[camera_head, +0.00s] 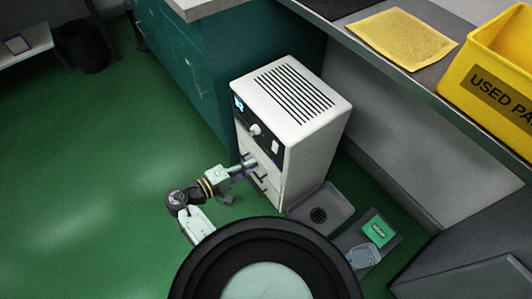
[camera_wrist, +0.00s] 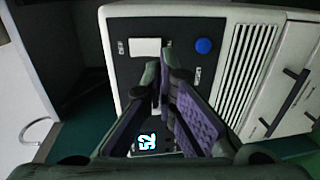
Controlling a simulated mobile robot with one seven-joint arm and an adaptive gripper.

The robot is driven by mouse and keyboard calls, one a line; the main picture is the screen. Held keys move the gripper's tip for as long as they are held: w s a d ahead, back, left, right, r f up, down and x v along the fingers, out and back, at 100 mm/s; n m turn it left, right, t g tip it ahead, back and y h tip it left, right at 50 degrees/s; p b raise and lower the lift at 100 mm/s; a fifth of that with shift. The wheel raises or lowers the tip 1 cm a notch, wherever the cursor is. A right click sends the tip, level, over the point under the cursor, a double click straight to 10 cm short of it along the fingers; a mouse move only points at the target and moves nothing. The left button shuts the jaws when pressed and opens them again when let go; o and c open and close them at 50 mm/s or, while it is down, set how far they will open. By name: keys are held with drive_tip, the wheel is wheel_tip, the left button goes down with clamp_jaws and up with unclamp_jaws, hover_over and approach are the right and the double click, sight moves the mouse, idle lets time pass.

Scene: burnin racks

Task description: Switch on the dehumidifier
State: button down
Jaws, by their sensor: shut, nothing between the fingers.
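The dehumidifier (camera_head: 315,123) is a white upright box with a slatted top, standing on the green floor. Its dark front panel carries a lit display (camera_head: 239,103), a pale knob (camera_head: 255,130) and a white rocker switch (camera_head: 275,146). In the wrist view the white switch (camera_wrist: 145,47) lies just beyond the fingertips, with a round blue button (camera_wrist: 204,46) to its right. The display (camera_wrist: 147,142) reads 52. My gripper (camera_head: 251,160) is shut and empty, in front of the panel below the switch; it also shows in the wrist view (camera_wrist: 162,74). I cannot tell whether it touches the panel.
A teal cabinet (camera_head: 200,75) stands behind the dehumidifier. A grey drain tray (camera_head: 335,203) lies at its right, near a green-labelled item (camera_head: 378,230). A bench above holds a yellow cloth (camera_head: 403,38) and a yellow bin (camera_head: 490,55). The floor at left is open.

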sight(275, 147)
drive_tip(key=p+x, duration=0.1)
drive_tip(key=x, duration=0.5)
drive_tip(key=shift+d, duration=0.25)
drive_tip(key=shift+w+f, duration=0.1)
drive_tip(key=shift+w, duration=0.1)
drive_tip(key=shift+w+d+f, duration=0.1)
drive_tip(key=shift+w+d, duration=0.1)
drive_tip(key=shift+d, duration=0.1)
drive_tip(key=shift+a, duration=0.1)
